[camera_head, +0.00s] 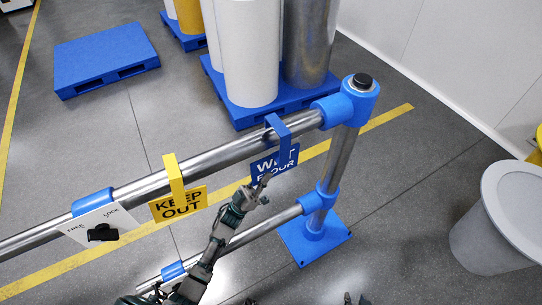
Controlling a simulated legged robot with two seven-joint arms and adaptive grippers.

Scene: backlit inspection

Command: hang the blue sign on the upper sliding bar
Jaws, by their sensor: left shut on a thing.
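The blue sign (287,158) reads "WET FLOOR", its letters partly covered by my gripper. Its blue hook strap passes over the upper bar (225,155) near the right post, and the plate hangs down on the near side. I cannot tell whether the hook rests on the bar or is slightly above it. My left gripper (264,184) is shut on the blue sign at its lower left part. My right gripper is not clearly seen; small dark shapes at the bottom edge cannot be identified.
A yellow "KEEP OUT" sign (179,204) hangs left on the same bar. A white "FREE/LOCK" plate (99,226) with a black knob is farther left. A lower bar (262,230) and blue-footed post (336,170) stand nearby. A grey bin (490,235) stands right.

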